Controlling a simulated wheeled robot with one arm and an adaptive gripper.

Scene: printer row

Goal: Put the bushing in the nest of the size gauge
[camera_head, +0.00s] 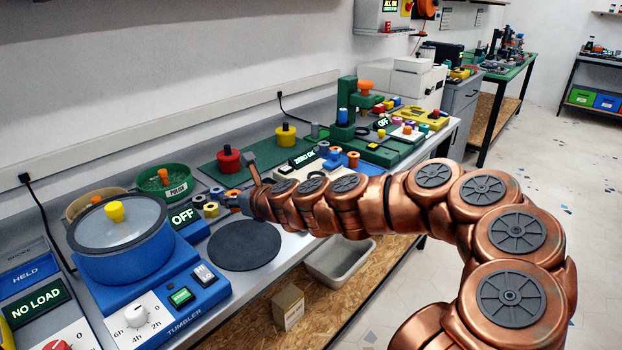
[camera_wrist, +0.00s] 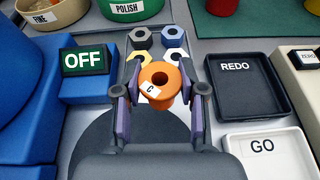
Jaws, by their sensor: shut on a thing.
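The orange bushing (camera_wrist: 158,78), marked with a C, is between the fingers of my gripper (camera_wrist: 160,90) in the wrist view. The fingers are shut on its two sides, and its flanged, holed end faces the camera. In the head view my gripper (camera_head: 234,202) is above the bench, just behind the round dark mat. The size gauge and its nest cannot be made out for certain; a unit with a ZERO ON display (camera_head: 303,158) stands beyond my gripper, partly hidden by my arm.
Several hex nuts (camera_wrist: 143,40) lie just beyond the bushing. A black REDO tray (camera_wrist: 272,108) and a white GO tray (camera_wrist: 288,164) are to the right. The blue tumbler (camera_head: 125,250) stands left of the dark mat (camera_head: 245,246). A grey bin (camera_head: 340,270) is below the bench edge.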

